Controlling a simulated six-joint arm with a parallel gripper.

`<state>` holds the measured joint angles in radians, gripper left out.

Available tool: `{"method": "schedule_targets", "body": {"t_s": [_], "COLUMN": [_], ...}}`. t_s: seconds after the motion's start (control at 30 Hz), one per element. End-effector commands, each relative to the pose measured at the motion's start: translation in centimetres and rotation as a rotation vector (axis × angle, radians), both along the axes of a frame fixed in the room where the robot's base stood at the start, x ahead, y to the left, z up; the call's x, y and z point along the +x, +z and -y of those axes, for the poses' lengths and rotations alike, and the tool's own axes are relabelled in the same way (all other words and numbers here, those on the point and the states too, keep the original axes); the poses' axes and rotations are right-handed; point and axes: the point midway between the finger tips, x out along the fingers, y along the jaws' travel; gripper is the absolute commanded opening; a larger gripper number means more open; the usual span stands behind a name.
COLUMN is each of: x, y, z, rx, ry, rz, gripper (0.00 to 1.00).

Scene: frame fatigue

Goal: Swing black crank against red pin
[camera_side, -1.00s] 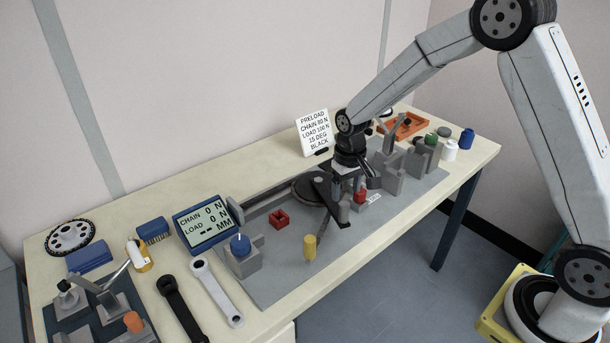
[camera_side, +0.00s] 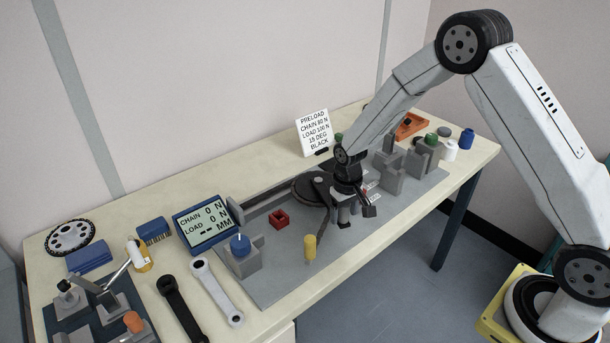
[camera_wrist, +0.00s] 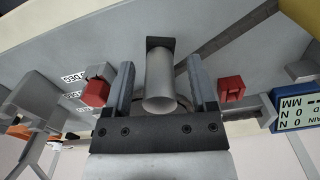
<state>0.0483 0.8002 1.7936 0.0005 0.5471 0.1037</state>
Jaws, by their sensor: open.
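The black crank (camera_side: 323,192) runs from the dark disc toward my gripper in the side view; its outer end is hidden. My gripper (camera_side: 350,218) is low over the grey plate, pointing down. In the wrist view my open gripper (camera_wrist: 164,75) has a finger on each side of a light grey cylinder (camera_wrist: 160,85) with a black piece at its far end. I cannot tell whether the fingers touch it. The red pin (camera_wrist: 96,93) is left of the fingers in the wrist view, beside a small label. In the side view my gripper mostly hides it.
A red block (camera_side: 279,219) and a yellow post (camera_side: 310,247) stand on the plate (camera_side: 275,290) left of my gripper. Grey blocks (camera_side: 390,175) stand on its right. The display (camera_side: 207,224) reads CHAIN 0 N, LOAD 0 N. A sign (camera_side: 314,132) stands behind.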

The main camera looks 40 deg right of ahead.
Motion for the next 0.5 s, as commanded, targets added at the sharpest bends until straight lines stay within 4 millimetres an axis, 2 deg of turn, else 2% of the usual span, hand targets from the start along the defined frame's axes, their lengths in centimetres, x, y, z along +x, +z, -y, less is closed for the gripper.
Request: {"method": "schedule_targets", "body": {"t_s": [0.3,0.37,0.5], "x": [0.00,0.00,-0.01], "y": [-0.18,-0.18,-0.17], "z": [0.00,0.00,0.00], "rx": [0.000,0.000,0.000], "ry": [0.000,0.000,0.000], "rz": [0.000,0.000,0.000], "gripper": [0.73,0.54,0.09]}}
